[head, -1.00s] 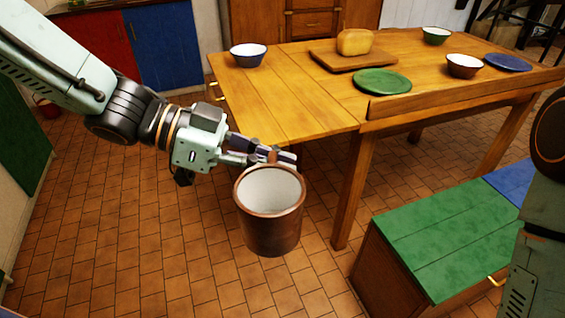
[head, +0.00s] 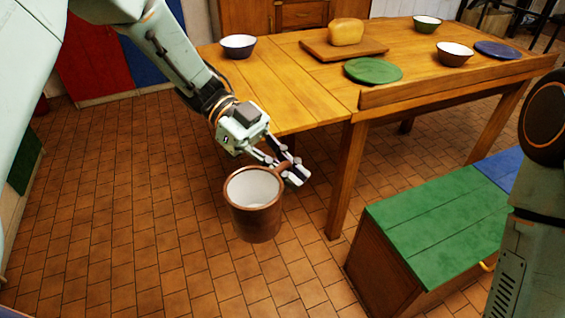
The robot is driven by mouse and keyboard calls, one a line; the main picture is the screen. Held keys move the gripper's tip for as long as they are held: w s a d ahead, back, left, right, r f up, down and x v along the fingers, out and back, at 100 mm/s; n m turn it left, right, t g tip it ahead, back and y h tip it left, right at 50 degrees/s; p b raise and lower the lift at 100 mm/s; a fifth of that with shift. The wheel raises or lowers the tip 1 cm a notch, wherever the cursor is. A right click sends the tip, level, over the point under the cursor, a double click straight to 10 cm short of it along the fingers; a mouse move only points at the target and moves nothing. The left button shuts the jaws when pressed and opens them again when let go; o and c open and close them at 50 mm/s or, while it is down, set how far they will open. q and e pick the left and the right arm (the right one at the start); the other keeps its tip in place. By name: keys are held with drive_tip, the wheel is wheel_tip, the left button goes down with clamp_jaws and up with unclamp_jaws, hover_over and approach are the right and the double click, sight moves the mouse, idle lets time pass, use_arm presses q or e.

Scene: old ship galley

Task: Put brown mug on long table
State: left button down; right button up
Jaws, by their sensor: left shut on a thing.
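The brown mug (head: 257,217) has a white inside and hangs upright in the air in front of the table's near left end. My left gripper (head: 291,173) is shut on the mug's handle at its upper right side. The long table (head: 285,108) is wooden, and its bare near left part lies just behind and above the mug in the picture. My right gripper is not in view; only part of my right arm shows at the right edge.
A green-topped bench (head: 435,225) stands at the right.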

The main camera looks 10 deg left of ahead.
use_arm(q)
drive_tip(key=shift+w+d+f+m+g+y, duration=0.3)
drive_tip(key=shift+f+m+g+y, duration=0.3)
drive_tip(key=shift+m+g, duration=0.2)
drive_tip(key=shift+w+d+f+m+g+y, duration=0.35)
drive_tip(key=shift+f+m+g+y, duration=0.1)
drive_tip(key=shift+f+m+g, duration=0.3)
drive_tip(key=shift+w+d+f+m+g+y, duration=0.3)
drive_tip(key=shift+f+m+g+y, duration=0.3)
drive_tip(key=shift+m+g, duration=0.2)
